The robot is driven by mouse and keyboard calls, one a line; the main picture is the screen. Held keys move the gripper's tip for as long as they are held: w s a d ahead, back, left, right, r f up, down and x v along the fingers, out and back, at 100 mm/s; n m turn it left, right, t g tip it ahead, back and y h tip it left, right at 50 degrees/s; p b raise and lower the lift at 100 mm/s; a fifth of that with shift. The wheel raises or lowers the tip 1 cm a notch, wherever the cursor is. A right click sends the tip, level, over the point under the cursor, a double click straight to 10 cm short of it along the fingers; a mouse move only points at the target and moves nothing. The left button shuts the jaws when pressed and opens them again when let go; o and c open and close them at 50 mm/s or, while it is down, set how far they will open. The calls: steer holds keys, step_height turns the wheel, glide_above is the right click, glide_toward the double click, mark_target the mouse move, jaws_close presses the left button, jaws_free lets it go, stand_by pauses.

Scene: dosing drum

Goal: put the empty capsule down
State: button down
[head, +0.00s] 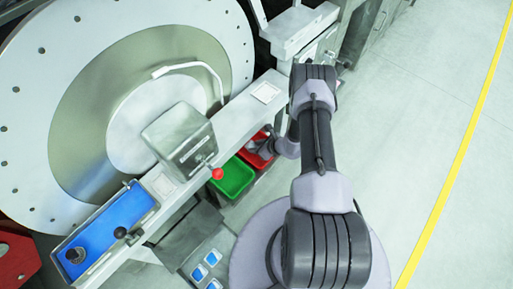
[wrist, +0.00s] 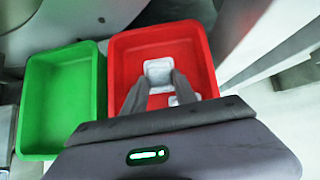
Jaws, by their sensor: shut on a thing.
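In the wrist view my gripper (wrist: 160,82) is shut on a white, square capsule (wrist: 158,70), held between the two fingertips. The capsule looks pale inside with no blue in it. It is over the red bin (wrist: 205,48), inside the bin's outline; its height above the floor of the bin is hard to tell. A second white piece (wrist: 184,98) lies in the red bin beside the right finger, partly hidden. In the head view the red bin (head: 266,162) is partly covered by my arm, and the fingers are hard to make out.
A green bin (wrist: 58,100) stands left of the red one and looks empty. In the head view a tray with blue-filled capsules (head: 200,273) lies at the bottom. A blue tray (head: 100,238), a red-knobbed lever (head: 217,173) and the large drum (head: 75,110) are at left. The right floor is clear.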

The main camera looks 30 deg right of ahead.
steer(key=shift+f, duration=0.1)
steer(key=c, duration=1)
jaws_free()
steer(key=shift+s+r, duration=0.1)
steer(key=shift+r, duration=0.2)
steer(key=p+v, duration=0.5)
steer(key=v, duration=0.6)
steer(key=shift+s+d+r, duration=0.15)
steer(key=shift+s+r, duration=0.05)
steer(key=shift+s, duration=0.05)
